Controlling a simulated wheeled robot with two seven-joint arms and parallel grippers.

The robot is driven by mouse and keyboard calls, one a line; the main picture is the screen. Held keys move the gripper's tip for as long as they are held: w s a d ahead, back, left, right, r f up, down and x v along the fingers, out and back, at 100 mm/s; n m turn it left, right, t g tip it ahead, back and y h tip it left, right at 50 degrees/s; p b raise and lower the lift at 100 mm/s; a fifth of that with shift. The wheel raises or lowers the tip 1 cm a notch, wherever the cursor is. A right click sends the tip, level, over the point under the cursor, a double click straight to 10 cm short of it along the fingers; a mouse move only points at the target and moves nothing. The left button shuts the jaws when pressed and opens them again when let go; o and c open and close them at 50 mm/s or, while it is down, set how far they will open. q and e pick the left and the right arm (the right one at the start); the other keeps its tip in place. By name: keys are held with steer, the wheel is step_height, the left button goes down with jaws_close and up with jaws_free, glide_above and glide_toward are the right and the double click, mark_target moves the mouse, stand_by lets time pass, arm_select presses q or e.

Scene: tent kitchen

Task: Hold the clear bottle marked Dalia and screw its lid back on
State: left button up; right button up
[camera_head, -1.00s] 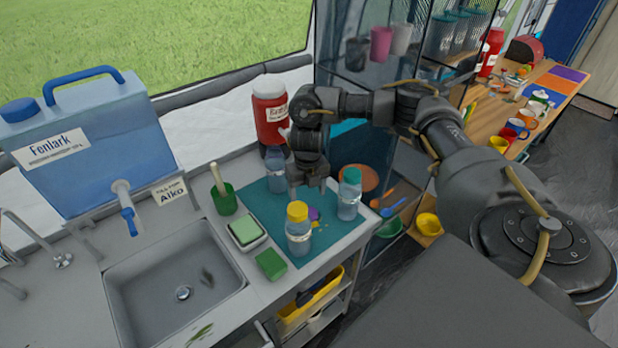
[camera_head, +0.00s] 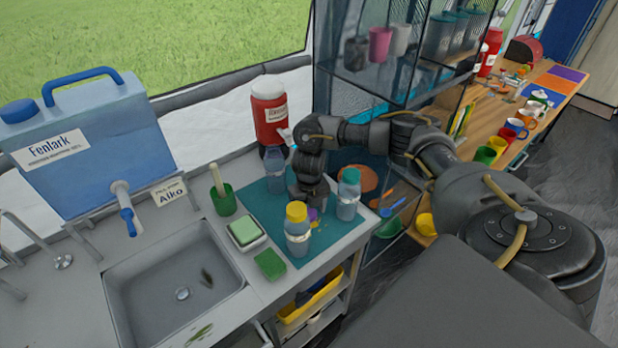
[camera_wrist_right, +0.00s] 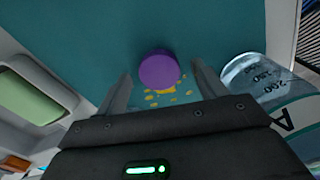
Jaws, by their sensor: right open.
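A purple lid (camera_wrist_right: 160,70) lies flat on the teal mat between the open fingers of my right gripper (camera_wrist_right: 161,82), which is empty. In the head view the purple lid (camera_head: 313,214) is partly hidden by my right gripper (camera_head: 308,206) and a clear bottle with a yellow lid (camera_head: 297,238). A bottle without a visible lid (camera_head: 275,170) stands at the mat's back left. A clear bottle with a teal lid (camera_head: 347,200) stands to the gripper's right. The name Dalia is not readable on any bottle. My left gripper is not in view.
The teal mat (camera_head: 325,248) has small yellow spots beside the lid. A bottle side with a pale label (camera_wrist_right: 275,95) is close to the right finger. A green sponge in a dish (camera_head: 244,232), another sponge (camera_head: 270,265) and the sink (camera_head: 180,280) are left.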

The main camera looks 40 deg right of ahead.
mark_target(309, 213)
steer(key=shift+f, duration=0.15)
steer(key=shift+c, duration=0.3)
steer(key=c, duration=1)
step_height(309, 213, up, 10)
steer(key=shift+p, duration=0.45)
